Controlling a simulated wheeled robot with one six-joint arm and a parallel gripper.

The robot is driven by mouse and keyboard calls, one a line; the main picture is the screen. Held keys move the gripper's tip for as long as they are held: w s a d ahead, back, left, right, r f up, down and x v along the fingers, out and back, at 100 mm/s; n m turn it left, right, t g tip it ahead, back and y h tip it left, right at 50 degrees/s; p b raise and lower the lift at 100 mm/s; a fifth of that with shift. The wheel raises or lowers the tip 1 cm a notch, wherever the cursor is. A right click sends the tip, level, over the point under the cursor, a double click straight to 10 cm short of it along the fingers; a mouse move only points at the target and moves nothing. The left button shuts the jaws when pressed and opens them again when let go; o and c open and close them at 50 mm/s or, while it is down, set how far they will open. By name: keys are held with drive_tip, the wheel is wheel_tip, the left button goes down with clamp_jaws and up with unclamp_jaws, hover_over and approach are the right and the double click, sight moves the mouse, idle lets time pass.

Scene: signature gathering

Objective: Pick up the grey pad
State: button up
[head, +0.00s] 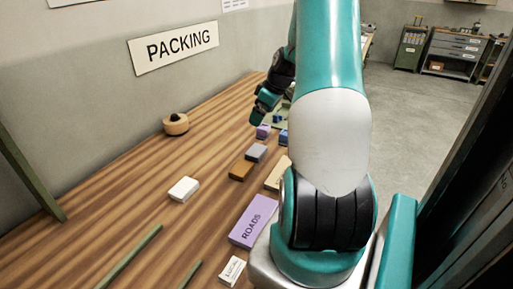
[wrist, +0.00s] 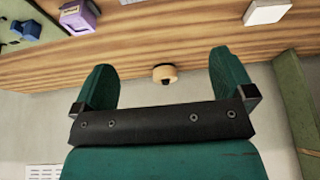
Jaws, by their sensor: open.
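The grey pad (head: 256,152) is a small block on the wooden table in the head view, just beyond a brown block (head: 241,170). I cannot tell whether those two touch. My gripper (wrist: 162,62) is open and empty in the wrist view, with two green fingers wide apart. In the head view my gripper end is above the far part of the table, beyond the grey pad and apart from it. The grey pad does not show in the wrist view.
A purple ROADS block (head: 254,220), a white block (head: 184,189), a tan block (head: 278,174) and a tape roll (head: 176,124) are on the table (head: 130,210). Small purple and blue blocks sit beyond the grey pad. The wall is on the left. My arm hides part of the table.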

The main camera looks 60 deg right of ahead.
drive_tip(key=s+d+f, duration=0.1)
drive_tip(key=s+d, duration=0.1)
drive_tip(key=d, duration=0.1)
drive_tip(key=p, duration=0.4)
hover_over(255, 149)
drive_tip(key=s, duration=0.2)
wheel_tip(255, 149, down, 11)
drive_tip(key=shift+d+r, duration=0.15)
drive_tip(key=shift+r, duration=0.05)
drive_tip(key=shift+p+x, duration=1.35)
drive_tip(key=shift+x, duration=1.55)
drive_tip(key=shift+s, duration=0.2)
drive_tip(key=shift+c, duration=0.5)
drive_tip(key=c, duration=0.5)
